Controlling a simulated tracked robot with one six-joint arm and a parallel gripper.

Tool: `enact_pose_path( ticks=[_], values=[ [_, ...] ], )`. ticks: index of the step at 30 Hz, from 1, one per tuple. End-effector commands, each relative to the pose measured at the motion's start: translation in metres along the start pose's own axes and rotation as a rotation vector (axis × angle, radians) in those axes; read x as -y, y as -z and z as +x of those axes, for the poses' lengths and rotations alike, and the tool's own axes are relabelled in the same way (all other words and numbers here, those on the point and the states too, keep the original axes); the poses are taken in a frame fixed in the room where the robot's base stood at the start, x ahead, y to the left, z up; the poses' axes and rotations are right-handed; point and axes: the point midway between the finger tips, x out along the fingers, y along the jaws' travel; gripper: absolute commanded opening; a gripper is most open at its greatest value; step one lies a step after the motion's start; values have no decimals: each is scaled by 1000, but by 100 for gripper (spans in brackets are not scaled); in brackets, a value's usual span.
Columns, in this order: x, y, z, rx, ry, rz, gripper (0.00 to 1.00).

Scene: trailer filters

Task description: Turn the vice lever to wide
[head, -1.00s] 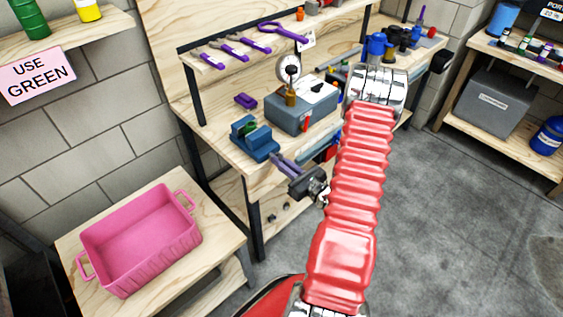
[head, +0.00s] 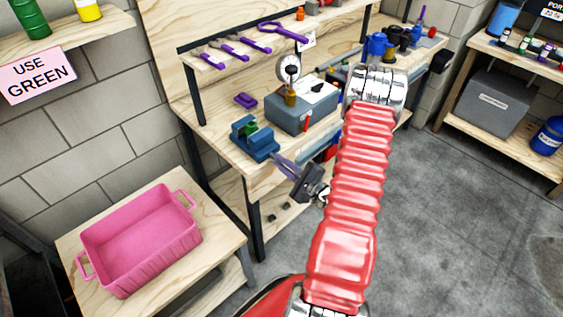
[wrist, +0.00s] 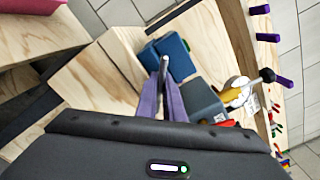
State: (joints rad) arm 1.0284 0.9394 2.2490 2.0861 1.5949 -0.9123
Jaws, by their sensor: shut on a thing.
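The blue vice (head: 254,140) stands at the front edge of the wooden workbench, with a green piece between its jaws. It also shows in the wrist view (wrist: 173,52). My gripper (head: 277,158) reaches the front of the vice with its purple fingers. In the wrist view my gripper (wrist: 164,88) is shut on the grey vice lever (wrist: 164,68), which stands between the fingers. The lever is hard to make out in the head view, and its wide mark cannot be read.
A grey box (head: 302,112) with a gauge stands right of the vice. A purple block (head: 245,101) lies behind it. Purple-handled tools (head: 240,46) hang above. A pink tray (head: 140,240) sits on a lower table at left. Open floor lies to the right.

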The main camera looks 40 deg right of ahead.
Motion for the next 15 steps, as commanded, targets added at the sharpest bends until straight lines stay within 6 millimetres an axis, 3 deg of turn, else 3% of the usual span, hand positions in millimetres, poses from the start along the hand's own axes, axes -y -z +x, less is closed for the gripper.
enact_pose_path(
  ticks=[15],
  values=[
    [-4,0,0,1,-5,-472,0]
  ],
)
